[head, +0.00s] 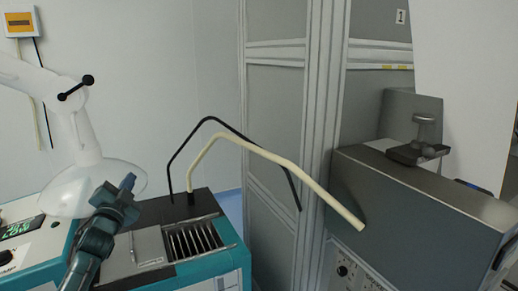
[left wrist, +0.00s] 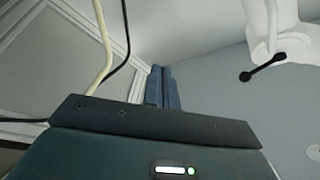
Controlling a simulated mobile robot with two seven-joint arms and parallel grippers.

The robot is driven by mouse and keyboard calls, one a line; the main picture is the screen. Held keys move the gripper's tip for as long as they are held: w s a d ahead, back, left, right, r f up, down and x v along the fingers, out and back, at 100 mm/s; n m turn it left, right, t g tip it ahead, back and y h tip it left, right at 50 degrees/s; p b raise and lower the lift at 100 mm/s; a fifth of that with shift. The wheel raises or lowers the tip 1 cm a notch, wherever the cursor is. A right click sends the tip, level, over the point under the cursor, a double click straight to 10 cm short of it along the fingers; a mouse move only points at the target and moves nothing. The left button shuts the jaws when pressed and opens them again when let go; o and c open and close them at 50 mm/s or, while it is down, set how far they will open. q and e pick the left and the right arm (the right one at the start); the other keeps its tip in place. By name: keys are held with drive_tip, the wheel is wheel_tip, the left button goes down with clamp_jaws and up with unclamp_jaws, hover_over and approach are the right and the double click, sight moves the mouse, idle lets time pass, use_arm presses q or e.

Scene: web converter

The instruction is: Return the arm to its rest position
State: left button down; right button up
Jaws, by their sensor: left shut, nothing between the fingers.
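My left arm comes up from the bottom left in the head view, in teal. Its gripper (head: 127,182) points upward, with the blue-grey fingers together and empty. It is in front of the right edge of the white lamp shade and to the left of the teal machine's black box. In the left wrist view the fingers (left wrist: 163,72) stand side by side beyond the dark gripper body, with nothing between them. My right gripper is in neither view.
A white lamp (head: 70,195) hangs close beside the gripper. A teal machine (head: 215,262) with a slotted rack stands to its right. Cream (head: 275,157) and black (head: 240,133) bent rods rise from it. A grey cabinet machine (head: 420,205) stands at the right.

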use_arm(q)
wheel_tip(320, 180, down, 8)
drive_tip(key=n+g+y, duration=0.1)
drive_tip(key=n+g, duration=0.3)
drive_tip(key=n, duration=0.4)
drive_tip(key=s+d+f+m+g+h, duration=0.1)
drive_tip(key=s+d+f, duration=0.4)
drive_tip(key=s+f, duration=0.25)
drive_tip(key=s+d+f+m+g+h, duration=0.1)
drive_tip(key=s+d+f+h, duration=0.1)
drive_tip(key=s+d+f, duration=0.5)
drive_tip(key=s+d+f+g+h, duration=0.1)
drive_tip(key=s+d+f, duration=0.3)
drive_tip(key=s, duration=0.8)
drive_tip(key=s+d+f+n+g+h, duration=0.1)
drive_tip(key=s+d+f+g, duration=0.2)
drive_tip(key=s, duration=0.9)
wheel_tip(320, 180, down, 3)
drive_tip(key=shift+s+d+r, duration=0.1)
drive_tip(key=shift+s+d, duration=0.25)
drive_tip(key=shift+d, duration=0.05)
